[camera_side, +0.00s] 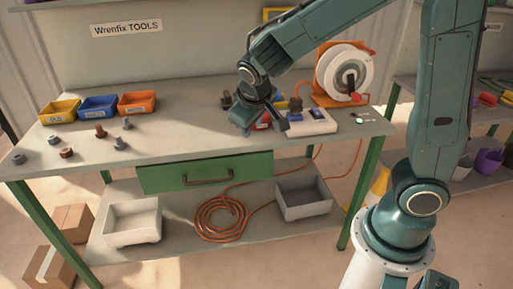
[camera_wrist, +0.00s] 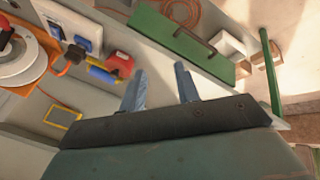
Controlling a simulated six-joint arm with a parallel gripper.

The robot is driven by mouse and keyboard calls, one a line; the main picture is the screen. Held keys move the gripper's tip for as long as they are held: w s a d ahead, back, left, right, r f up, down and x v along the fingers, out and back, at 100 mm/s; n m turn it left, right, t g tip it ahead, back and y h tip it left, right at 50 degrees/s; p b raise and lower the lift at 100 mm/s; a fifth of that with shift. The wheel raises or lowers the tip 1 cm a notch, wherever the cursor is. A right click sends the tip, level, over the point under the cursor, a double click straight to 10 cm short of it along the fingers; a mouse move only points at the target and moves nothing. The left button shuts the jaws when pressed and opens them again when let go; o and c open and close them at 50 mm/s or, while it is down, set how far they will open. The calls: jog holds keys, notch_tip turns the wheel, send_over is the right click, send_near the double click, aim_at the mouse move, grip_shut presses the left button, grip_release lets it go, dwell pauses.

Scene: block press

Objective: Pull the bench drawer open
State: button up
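The green bench drawer (camera_side: 160,180) sits under the front of the grey bench top, and its front looks flush, so it appears shut. Its dark bar handle (camera_side: 208,181) is at the middle of the front. In the wrist view the drawer (camera_wrist: 160,27) and its handle (camera_wrist: 195,41) show at the top, beyond my fingertips. My gripper (camera_wrist: 159,80) has its two fingers apart with nothing between them. In the side view my gripper hangs over the bench top, right of and above the drawer, away from the handle. Its fingertips are hard to make out there.
A power strip (camera_side: 308,122) and an orange-framed cable reel (camera_side: 345,73) stand close to my gripper. Coloured bins (camera_side: 98,108) and loose bolts (camera_side: 66,153) lie at left. An orange hose coil (camera_side: 221,218) and trays (camera_side: 132,222) rest on the lower shelf. The space before the drawer is clear.

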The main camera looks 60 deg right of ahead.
jog(key=w+a+f+n+t+h, duration=0.1)
jog(key=w+a+f+h, duration=0.1)
jog(key=w+f, duration=0.35)
jog(key=w+a+f+n+t+h, duration=0.1)
jog(key=w+a+f+n+h, duration=0.15)
jog(key=f, duration=0.55)
jog(key=n+t+h, duration=0.2)
jog(key=n+t, duration=0.3)
jog(key=n, duration=0.1)
send_near(208, 182)
jog(key=v, duration=0.3)
jog(key=shift+s+f, duration=0.15)
jog(key=shift+f, duration=0.05)
jog(key=shift+d, duration=0.15)
jog(key=x, duration=1.3)
jog(key=shift+w+d, duration=0.1)
jog(key=shift+w, duration=0.3)
grip_shut()
